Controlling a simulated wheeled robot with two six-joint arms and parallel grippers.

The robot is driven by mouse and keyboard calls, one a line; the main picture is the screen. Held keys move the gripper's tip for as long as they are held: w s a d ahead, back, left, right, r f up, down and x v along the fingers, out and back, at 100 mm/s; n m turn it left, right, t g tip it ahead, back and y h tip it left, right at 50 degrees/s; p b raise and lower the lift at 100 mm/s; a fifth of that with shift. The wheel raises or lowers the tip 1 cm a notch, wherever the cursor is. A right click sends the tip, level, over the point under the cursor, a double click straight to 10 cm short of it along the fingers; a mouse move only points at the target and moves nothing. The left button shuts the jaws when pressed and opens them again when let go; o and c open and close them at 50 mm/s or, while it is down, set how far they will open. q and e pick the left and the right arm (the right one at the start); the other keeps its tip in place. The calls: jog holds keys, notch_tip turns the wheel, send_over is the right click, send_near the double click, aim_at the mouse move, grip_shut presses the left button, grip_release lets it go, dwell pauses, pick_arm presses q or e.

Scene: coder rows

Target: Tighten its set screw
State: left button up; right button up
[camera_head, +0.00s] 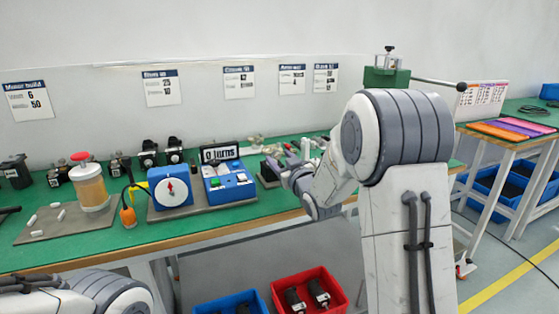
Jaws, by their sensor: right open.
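My right gripper (288,167) is over the green workbench (270,205), right of the blue tester boxes. It is open. Small dark and pale parts (268,176) lie right beside its fingers, too small to make out. I cannot pick out a set screw, and my right arm hides part of the bench. Several dark motors with couplings (150,155) stand along the back of the bench. My left arm shows at the bottom left, but its gripper is not in view.
A blue dial box (171,188) and a blue box with a "0 turns" display (228,184) stand mid-bench. A jar with a red knob (90,185) stands on a grey mat (62,228). Blue (232,304) and red bins (333,291) sit below. A side table (505,138) is at right.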

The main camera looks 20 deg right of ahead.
jog(key=shift+c, duration=0.4)
grip_shut()
jog(key=shift+a, duration=0.25)
jog(key=shift+d, duration=0.15)
